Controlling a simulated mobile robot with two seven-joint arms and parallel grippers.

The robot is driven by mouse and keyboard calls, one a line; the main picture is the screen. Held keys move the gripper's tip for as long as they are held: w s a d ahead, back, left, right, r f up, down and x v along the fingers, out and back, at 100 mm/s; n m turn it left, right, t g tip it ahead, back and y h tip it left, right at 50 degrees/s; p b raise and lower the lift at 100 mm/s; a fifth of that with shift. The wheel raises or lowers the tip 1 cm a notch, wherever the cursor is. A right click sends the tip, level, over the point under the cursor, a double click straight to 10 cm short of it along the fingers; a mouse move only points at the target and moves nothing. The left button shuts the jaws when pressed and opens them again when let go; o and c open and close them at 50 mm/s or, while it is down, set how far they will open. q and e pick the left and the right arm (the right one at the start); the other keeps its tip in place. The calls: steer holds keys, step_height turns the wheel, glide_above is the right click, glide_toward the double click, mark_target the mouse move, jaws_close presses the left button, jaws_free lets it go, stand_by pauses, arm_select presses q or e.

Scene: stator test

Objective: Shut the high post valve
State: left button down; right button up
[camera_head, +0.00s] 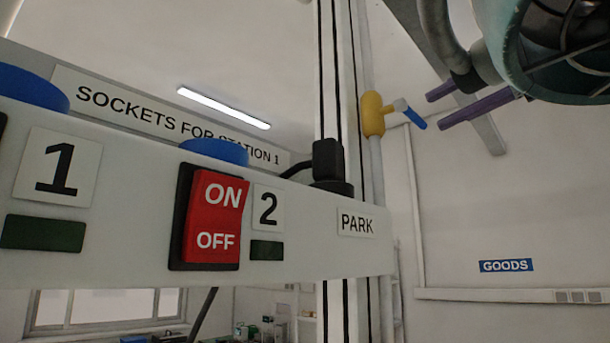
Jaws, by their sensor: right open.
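The valve has a yellow body (373,114) on a grey vertical pipe beside the tall post (335,80), high in the view. Its blue handle (415,118) sticks out to the right and slants down, at an angle to the pipe. My right gripper (436,110) comes in from the upper right with two purple fingers. The fingers are apart with nothing between them. Their tips point left, close to the handle's free end; I cannot tell how far apart they are in depth. My left gripper is not in view.
A white socket panel (120,255) spans the left foreground, with a red ON/OFF switch (215,217) and blue sockets on top. A black plug (327,160) stands at the PARK spot by the post. A GOODS sign (506,266) hangs on the right wall.

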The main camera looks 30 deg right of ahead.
steer(key=v, duration=0.4)
steer(key=shift+s+d, duration=0.15)
steer(key=shift+s, duration=0.2)
